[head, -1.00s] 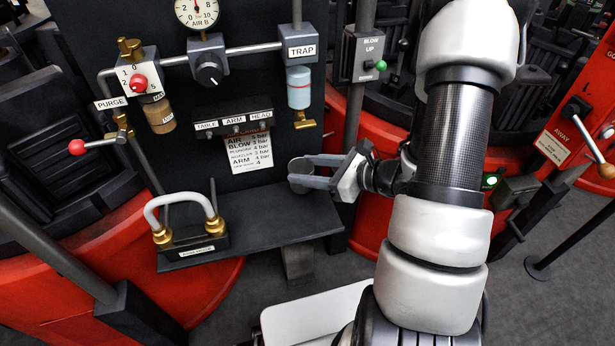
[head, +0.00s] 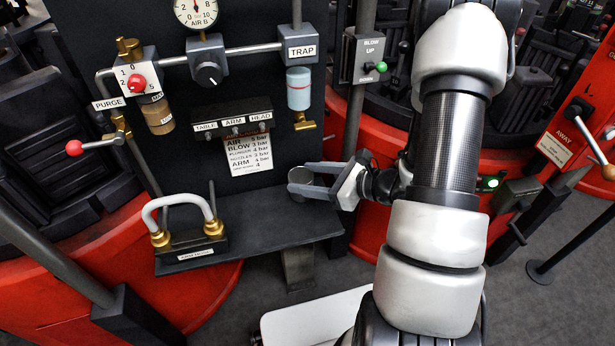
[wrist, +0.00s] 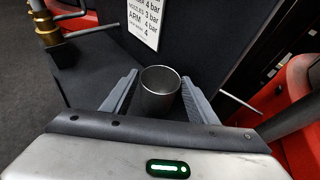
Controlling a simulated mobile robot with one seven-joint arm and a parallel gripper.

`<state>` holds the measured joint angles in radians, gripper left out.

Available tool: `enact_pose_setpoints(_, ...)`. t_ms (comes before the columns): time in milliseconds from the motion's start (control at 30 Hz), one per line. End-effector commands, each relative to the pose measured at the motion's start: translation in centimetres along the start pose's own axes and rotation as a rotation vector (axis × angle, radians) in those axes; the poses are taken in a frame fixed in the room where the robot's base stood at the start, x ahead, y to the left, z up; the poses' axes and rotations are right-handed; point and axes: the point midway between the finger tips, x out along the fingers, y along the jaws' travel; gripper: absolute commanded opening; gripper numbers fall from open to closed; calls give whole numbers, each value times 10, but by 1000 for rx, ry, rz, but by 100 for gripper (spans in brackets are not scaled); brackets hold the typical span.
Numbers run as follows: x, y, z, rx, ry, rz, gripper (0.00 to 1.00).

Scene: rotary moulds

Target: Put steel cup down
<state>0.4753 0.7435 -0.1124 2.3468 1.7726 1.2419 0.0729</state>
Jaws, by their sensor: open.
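The steel cup (head: 299,180) stands upright on the dark shelf (head: 262,222), near its right end below the trap. My gripper (head: 302,178) is open around the cup, with one finger on each side. In the wrist view the cup (wrist: 160,88) sits between the two fingers, its open mouth up and its inside empty. Gaps show between the cup and both fingers (wrist: 158,92). In the head view the front finger and the gripper hide part of the cup.
A block with a silver hose loop and brass fittings (head: 190,245) stands on the shelf's left. The trap's brass tap (head: 305,125) hangs above the cup. The back panel with a pressure card (head: 250,155) is close behind. The shelf's middle is clear.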

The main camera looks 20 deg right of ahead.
Motion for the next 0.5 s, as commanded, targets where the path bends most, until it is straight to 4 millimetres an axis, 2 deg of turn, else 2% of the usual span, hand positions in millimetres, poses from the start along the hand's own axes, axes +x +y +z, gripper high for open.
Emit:
enact_pose_setpoints(300,-66,-2,1,2,1,-8,53)
enact_pose_setpoints(500,-101,-1,1,1,0,-5,53)
